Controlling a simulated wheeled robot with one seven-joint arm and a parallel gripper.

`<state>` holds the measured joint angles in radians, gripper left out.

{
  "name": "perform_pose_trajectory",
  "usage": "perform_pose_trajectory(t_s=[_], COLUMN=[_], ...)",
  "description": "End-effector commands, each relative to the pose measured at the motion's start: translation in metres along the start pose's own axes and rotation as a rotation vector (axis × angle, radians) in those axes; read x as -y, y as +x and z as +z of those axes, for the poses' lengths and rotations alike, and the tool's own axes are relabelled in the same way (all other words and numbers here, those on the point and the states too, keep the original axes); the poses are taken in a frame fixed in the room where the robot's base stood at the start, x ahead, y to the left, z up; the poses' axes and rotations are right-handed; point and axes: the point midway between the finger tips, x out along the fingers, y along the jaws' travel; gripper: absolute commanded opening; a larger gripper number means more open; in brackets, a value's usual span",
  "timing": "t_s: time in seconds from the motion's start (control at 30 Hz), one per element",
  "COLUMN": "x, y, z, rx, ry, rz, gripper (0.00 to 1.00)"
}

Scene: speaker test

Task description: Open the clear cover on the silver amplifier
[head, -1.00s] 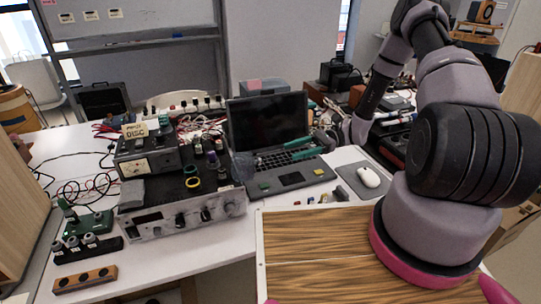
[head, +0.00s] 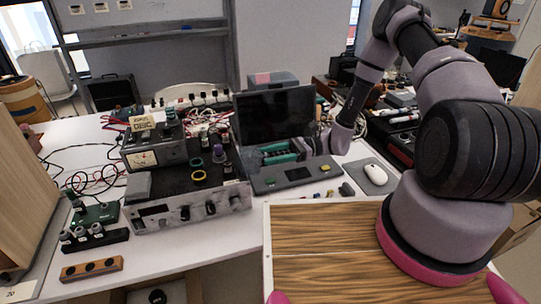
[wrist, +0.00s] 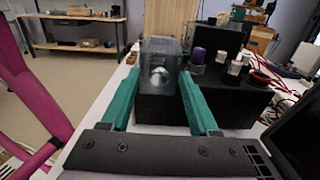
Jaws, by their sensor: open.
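The silver amplifier (head: 190,210) stands left of centre on the white table in the head view, its knobbed front facing me. In the wrist view the clear cover (wrist: 160,50) is a see-through box at the amplifier's near end, down over a round silvery knob. It is hard to make out in the head view. My gripper (wrist: 158,62) is open, with its teal fingers pointing at the cover, one toward each side of it. I cannot tell whether they touch it.
A white mouse (head: 374,175) lies at right, and a wood-grained board (head: 325,235) is in front.

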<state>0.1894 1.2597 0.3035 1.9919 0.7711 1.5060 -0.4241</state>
Motion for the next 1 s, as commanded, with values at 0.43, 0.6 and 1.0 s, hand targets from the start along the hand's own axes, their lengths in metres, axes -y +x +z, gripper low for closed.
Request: perform_pose_trajectory(t_s=[0.43,0.6,1.0], x=[-0.0001,-0.0001,0.0], y=[0.0013,0.0012,0.0009], z=[0.0,0.0,0.0], rx=[0.0,0.0,0.0], ry=[0.0,0.0,0.0], rz=[0.0,0.0,0.0], gripper=[0.0,0.0,0.0])
